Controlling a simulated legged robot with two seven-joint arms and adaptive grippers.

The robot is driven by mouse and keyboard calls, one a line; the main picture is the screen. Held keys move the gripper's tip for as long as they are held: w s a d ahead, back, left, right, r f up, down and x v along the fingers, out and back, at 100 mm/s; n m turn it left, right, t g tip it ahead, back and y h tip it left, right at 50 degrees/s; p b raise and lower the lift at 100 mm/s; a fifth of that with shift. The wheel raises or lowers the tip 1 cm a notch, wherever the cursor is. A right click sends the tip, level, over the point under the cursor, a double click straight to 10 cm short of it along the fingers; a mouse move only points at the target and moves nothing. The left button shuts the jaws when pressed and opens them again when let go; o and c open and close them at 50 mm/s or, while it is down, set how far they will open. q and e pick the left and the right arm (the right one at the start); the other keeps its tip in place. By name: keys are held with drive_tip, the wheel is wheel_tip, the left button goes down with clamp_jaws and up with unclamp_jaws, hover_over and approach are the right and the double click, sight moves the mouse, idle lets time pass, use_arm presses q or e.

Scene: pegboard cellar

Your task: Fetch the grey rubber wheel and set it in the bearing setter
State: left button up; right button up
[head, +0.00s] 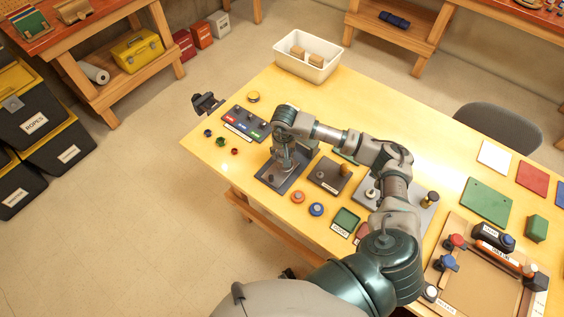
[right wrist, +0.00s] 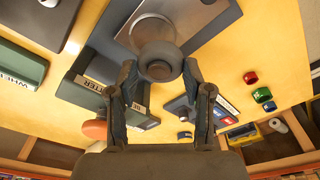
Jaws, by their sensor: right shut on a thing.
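My right gripper (right wrist: 160,75) is shut on the grey rubber wheel (right wrist: 158,62), which sits between its fingertips in the right wrist view. Behind the wheel is a pale round part (right wrist: 148,27) on a grey base; I cannot tell whether the wheel touches it. The dark plate of what looks like the bearing setter (right wrist: 225,14) lies beneath, with a partly hidden label ending in "TTER". In the head view my right gripper (head: 284,167) is low over that dark plate (head: 268,181). The gripper hides the wheel there. My left gripper is not in view.
A panel with coloured labels (head: 243,123) lies left of the plate, a brown block with a knob (head: 325,176) right of it. Orange (head: 298,196) and blue (head: 316,209) rings lie in front. A white bin (head: 300,62) stands behind. The table's back middle is clear.

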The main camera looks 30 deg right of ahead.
sight(283, 155)
drive_tip(key=r+m+p, duration=0.1)
drive_tip(key=p, duration=0.1)
drive_tip(key=m+p, duration=0.1)
drive_tip(key=p, duration=0.2)
drive_tip(key=shift+w+d+r, duration=0.1)
drive_tip(key=shift+w+r, duration=0.2)
drive_tip(key=shift+r, duration=0.05)
drive_tip(key=m+p, duration=0.1)
drive_tip(key=m+h+p, duration=0.1)
drive_tip(key=p, duration=0.1)
drive_tip(key=m+p, duration=0.1)
drive_tip(key=shift+s+d+g, duration=0.15)
drive_tip(key=shift+d+g, duration=0.1)
drive_tip(key=shift+g, duration=0.15)
drive_tip(key=shift+s+f+m+p, duration=0.1)
drive_tip(key=shift+f+m+p, duration=0.05)
drive_tip(key=shift+m+p, duration=0.2)
drive_tip(key=shift+f+h, duration=0.3)
drive_tip(key=shift+f, duration=0.1)
drive_tip(key=shift+d+f+b, duration=0.1)
drive_tip(key=shift+f+b, duration=1.05)
drive_tip(key=shift+f, duration=0.65)
drive_tip(key=shift+f+b, duration=0.7)
